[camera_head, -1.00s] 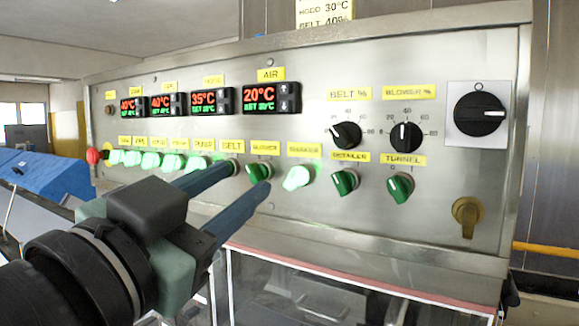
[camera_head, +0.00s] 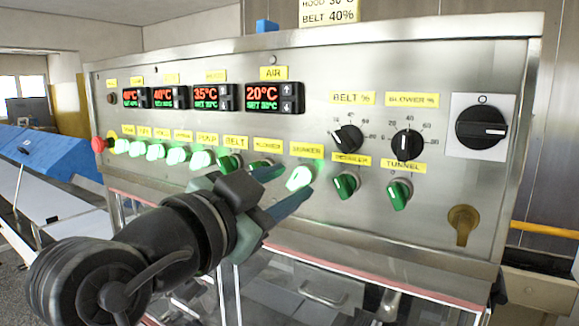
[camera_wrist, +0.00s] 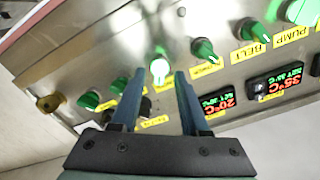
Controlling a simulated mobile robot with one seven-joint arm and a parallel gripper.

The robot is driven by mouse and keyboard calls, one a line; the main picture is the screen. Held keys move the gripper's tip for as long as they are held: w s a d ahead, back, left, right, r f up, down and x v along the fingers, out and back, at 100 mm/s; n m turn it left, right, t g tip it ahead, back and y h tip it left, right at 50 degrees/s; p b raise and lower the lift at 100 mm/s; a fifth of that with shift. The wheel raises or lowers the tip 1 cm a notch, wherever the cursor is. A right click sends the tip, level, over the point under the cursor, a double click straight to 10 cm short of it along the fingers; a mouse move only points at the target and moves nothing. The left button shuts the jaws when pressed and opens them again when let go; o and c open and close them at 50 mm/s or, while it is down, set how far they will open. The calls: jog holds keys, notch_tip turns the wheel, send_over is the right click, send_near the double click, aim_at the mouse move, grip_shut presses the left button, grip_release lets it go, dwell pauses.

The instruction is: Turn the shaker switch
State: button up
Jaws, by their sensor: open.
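The shaker switch (camera_head: 300,178) is a brightly lit green knob under a yellow label in the lower row of the steel control panel. It also shows lit in the wrist view (camera_wrist: 159,70), between and just beyond my fingertips. My gripper (camera_head: 293,182) is open, with one blue finger above and left of the knob and the other below and right of it. In the wrist view my gripper (camera_wrist: 159,76) has one finger on each side of the knob, with gaps. I cannot tell whether the fingertips reach past its face.
The unlit blower switch (camera_head: 261,164) is close to my upper finger. The detailer switch (camera_head: 345,185) and tunnel switch (camera_head: 398,193) are to the right. A red button (camera_head: 99,144) is at the far left. A pink-edged ledge (camera_head: 400,288) runs below the panel.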

jog(key=shift+w+d, duration=0.35)
jog(key=shift+w, duration=0.3)
grip_shut()
jog(key=n+p, duration=0.2)
jog(key=n, duration=0.4)
jog(key=shift+r+n, duration=0.1)
jog(key=shift+n, duration=0.2)
jog(key=n+p, duration=0.2)
jog(key=n, duration=0.3)
jog(key=shift+n, duration=0.3)
dwell(0.3)
